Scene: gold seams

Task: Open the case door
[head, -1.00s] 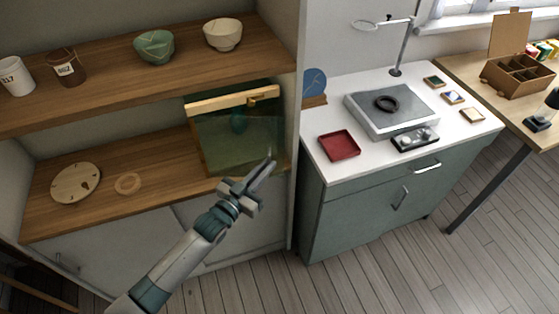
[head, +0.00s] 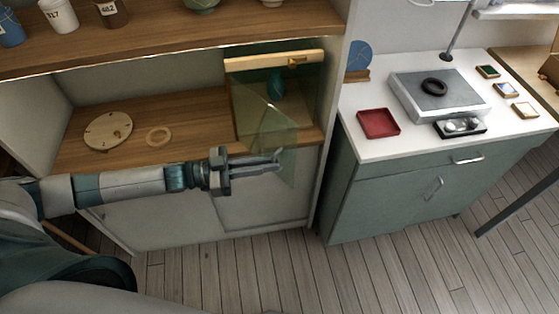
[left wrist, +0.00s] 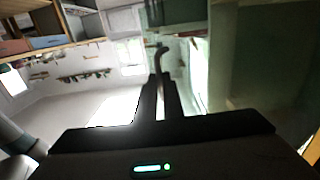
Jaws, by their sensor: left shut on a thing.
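The glass case (head: 292,60) with a pale wooden top frame stands at the right end of the middle shelf. A teal vase (head: 276,84) shows inside it. The greenish see-through case door (head: 283,135) appears swung partly out past the shelf's front edge. My left gripper (head: 278,160) reaches in from the left, its fingers overlapping the door's lower part. In the left wrist view the fingers (left wrist: 160,82) are closed together at a dark curved piece (left wrist: 162,50), seemingly the door's handle. The exact contact is too small to tell. My right gripper is out of view.
A green cabinet (head: 390,195) with a white top stands to the right, carrying a red tray (head: 378,123). The floor (head: 320,275) in front is clear.

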